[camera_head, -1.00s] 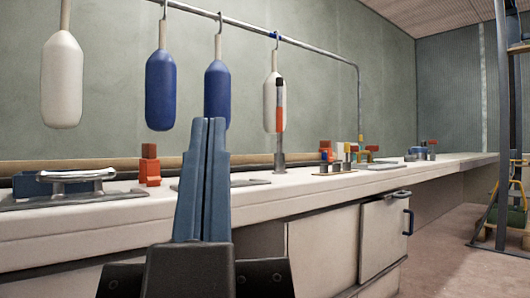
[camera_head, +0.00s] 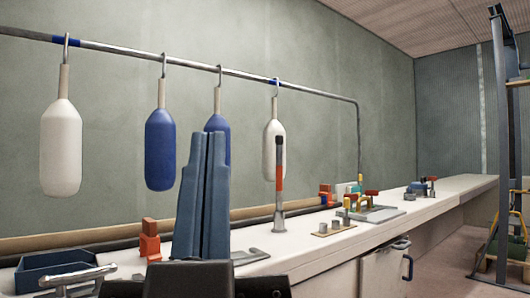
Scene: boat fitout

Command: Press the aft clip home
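My gripper (camera_head: 212,140) stands upright in the middle of the view, with two blue-grey fingers side by side and only a thin seam between them. It looks shut, with nothing visible in it. It overlaps the near bench in the picture and hides part of it. I cannot tell which item is the aft clip. Candidates are a small orange block (camera_head: 149,240) just left of my fingers and small coloured pieces (camera_head: 345,213) on a plate farther along the bench.
The long white bench (camera_head: 300,252) runs away to the right. A blue tray (camera_head: 62,268) lies at its near left. An upright orange-banded tool (camera_head: 279,190) stands right of my gripper. White and blue fenders (camera_head: 160,150) hang from a rail behind. A ladder-like frame (camera_head: 503,150) stands at right.

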